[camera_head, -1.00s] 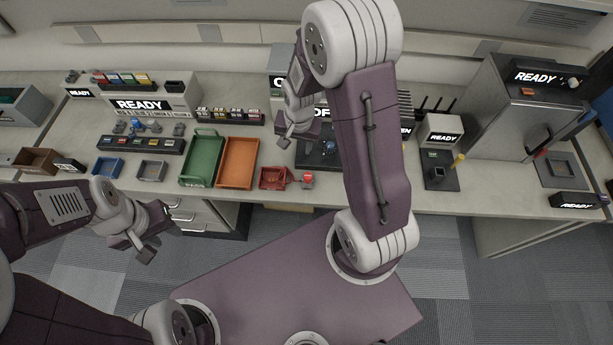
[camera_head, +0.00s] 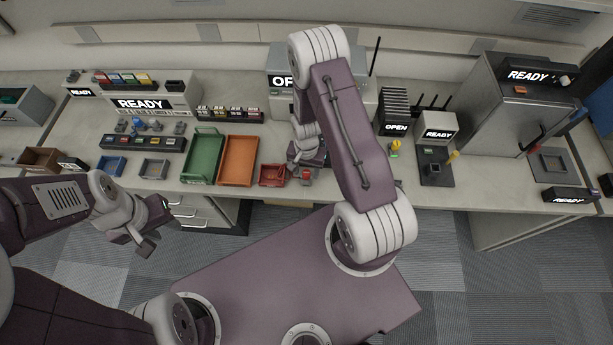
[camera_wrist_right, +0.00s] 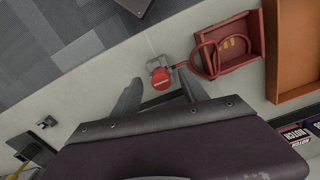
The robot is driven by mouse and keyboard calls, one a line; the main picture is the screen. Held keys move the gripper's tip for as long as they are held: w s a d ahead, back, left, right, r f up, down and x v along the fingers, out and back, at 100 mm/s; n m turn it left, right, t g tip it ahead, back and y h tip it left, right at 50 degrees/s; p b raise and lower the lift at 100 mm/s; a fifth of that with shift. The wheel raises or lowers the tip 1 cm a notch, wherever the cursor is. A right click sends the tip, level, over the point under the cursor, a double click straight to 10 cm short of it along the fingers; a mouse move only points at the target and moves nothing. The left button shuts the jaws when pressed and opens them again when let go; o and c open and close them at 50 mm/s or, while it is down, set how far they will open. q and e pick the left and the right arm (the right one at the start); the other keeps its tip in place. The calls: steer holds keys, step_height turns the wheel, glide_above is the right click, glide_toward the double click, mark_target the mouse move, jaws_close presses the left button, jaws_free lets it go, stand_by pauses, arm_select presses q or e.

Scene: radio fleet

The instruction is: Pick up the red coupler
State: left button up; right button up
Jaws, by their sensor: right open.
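The red coupler (camera_wrist_right: 161,80) shows in the right wrist view as a round red piece with a pale bar, on a small grey base. A red lead runs from beside it to a coiled red cable (camera_wrist_right: 207,52) in a red tray (camera_wrist_right: 257,25). In the head view the coupler (camera_head: 306,175) is small, at the bench's front edge, partly covered by my right gripper (camera_head: 306,166). In the wrist view my right gripper (camera_wrist_right: 158,84) is open, its fingers to either side of the coupler, apparently not touching it. My left gripper (camera_head: 143,241) hangs over the floor; its jaw opening is unclear.
An orange tray (camera_head: 239,162) and a green tray (camera_head: 203,157) stand left of the red tray. Blue (camera_head: 110,166) and grey (camera_head: 153,169) bins sit further left. A dark device with a yellow part (camera_head: 437,168) is to the right. The bench's front edge is close to the coupler.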

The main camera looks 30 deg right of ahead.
step_height(320, 180, down, 2)
steer(key=shift+w, duration=0.15)
jaws_close()
steer(key=shift+r, duration=0.1)
step_height(320, 180, up, 4)
steer(key=shift+f+b, duration=0.15)
steer(key=shift+b, duration=0.25)
steer(key=s+d+r+b, duration=0.1)
steer(key=s+d+r, duration=0.4)
steer(key=s, duration=0.5)
step_height(320, 180, up, 2)
steer(key=shift+s+d+r, duration=0.2)
steer(key=shift+s+d, duration=0.05)
